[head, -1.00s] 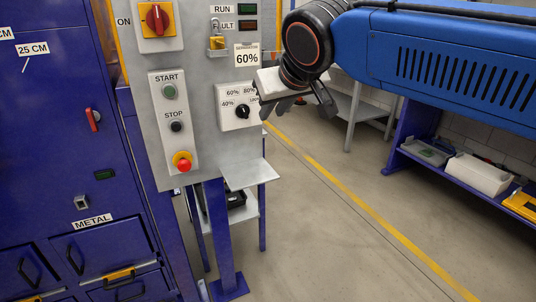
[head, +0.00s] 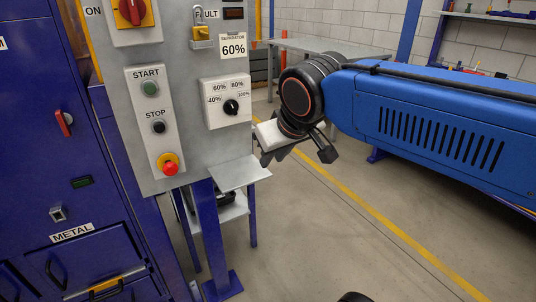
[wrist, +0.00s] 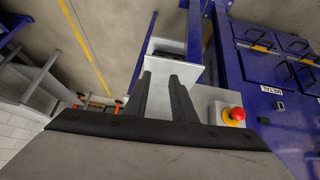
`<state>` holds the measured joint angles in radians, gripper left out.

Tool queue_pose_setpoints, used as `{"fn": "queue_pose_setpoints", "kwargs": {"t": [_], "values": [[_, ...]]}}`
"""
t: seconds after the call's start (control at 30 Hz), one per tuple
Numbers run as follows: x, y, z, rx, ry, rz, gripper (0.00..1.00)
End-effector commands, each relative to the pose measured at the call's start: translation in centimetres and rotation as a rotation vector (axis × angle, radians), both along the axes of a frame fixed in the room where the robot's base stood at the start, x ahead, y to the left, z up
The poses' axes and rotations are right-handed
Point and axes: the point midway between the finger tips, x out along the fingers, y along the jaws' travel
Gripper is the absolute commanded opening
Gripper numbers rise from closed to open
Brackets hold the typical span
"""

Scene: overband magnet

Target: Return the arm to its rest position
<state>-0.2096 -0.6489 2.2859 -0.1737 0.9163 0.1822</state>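My blue arm (head: 440,125) reaches in from the right in the head view, bent at a black wrist joint. My gripper (head: 268,160) hangs below that joint, right of the control panel (head: 190,110) and near the small grey shelf plate (head: 240,173). In the wrist view the two dark fingers of my gripper (wrist: 161,77) stand apart with nothing between them. The shelf plate (wrist: 158,66) shows beyond the fingertips; I cannot tell how far off it is.
The panel carries a selector dial (head: 231,107) by the 60% sign (head: 233,48), a green START button (head: 150,89), a black STOP button (head: 158,127) and a red emergency stop (head: 170,168). A blue cabinet (head: 40,190) stands left. The floor (head: 340,240) at right is clear.

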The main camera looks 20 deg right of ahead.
Motion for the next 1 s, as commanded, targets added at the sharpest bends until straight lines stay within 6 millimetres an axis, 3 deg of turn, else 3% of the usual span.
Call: {"fn": "queue_pose_setpoints", "kwargs": {"t": [0.37, 0.47, 0.73, 0.87, 1.0], "values": [[-0.4, -0.2, -0.5, 0.001, 0.008, -0.004, 0.23], [-1.8, -1.1, -2.5, 0.006, 0.038, -0.019, 0.23], [-8.0, -3.1, -10.4, 0.045, 0.159, -0.065, 0.23], [-9.6, -3.2, -12.4, 0.059, 0.187, -0.073, 0.23], [-10.0, -3.3, -12.9, 0.063, 0.195, -0.074, 0.23]]}}
